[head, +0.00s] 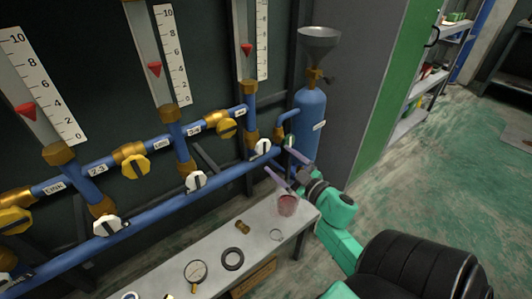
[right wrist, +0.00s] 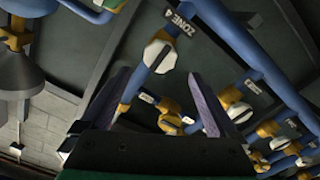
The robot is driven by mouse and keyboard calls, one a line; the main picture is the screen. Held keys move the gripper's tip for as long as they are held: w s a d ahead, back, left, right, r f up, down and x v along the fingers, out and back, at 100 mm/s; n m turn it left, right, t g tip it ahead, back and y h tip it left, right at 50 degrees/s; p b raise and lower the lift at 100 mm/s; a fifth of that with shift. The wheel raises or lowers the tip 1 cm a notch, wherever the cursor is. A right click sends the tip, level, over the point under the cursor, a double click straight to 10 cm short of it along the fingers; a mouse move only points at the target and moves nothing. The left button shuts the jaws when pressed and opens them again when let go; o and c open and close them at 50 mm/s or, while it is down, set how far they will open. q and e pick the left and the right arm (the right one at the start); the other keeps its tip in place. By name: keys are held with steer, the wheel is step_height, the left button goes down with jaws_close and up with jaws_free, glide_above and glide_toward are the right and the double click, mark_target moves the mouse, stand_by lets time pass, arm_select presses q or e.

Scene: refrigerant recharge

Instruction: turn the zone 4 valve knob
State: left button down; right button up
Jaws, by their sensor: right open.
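The zone 4 valve knob is a white knob with a dark bar across its face; in the right wrist view the knob (right wrist: 160,55) sits beside a ZONE 4 label (right wrist: 184,22). In the head view this appears to be the rightmost white knob (head: 263,147) on the lower blue pipe. My right gripper (head: 277,159) is open and empty, its purple fingers pointing toward the knob. In the right wrist view the knob lies just ahead of the gap between the fingertips (right wrist: 158,78), apparently apart from them. My left gripper is out of view.
A blue tank (head: 309,108) with a funnel (head: 319,38) stands close behind the gripper. Yellow knobs (head: 134,167) line the upper pipe.

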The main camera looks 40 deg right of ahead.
mark_target(264, 149)
steer(key=w+b, duration=0.2)
steer(key=w, duration=0.4)
steer(key=shift+w+d+f, duration=0.1)
steer(key=shift+w+f, duration=0.05)
steer(key=shift+w, duration=0.25)
steer(key=shift+c, duration=1)
steer(key=c, duration=1.3)
steer(key=shift+o, duration=0.2)
steer(key=m+p, duration=0.4)
steer(key=shift+r, duration=0.2)
steer(key=shift+f+p, duration=0.1)
steer(key=shift+p, duration=0.25)
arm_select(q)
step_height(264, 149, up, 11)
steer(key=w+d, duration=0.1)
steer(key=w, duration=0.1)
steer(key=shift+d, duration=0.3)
arm_select(e)
steer(key=shift+f+m, duration=0.15)
steer(key=shift+m, duration=0.15)
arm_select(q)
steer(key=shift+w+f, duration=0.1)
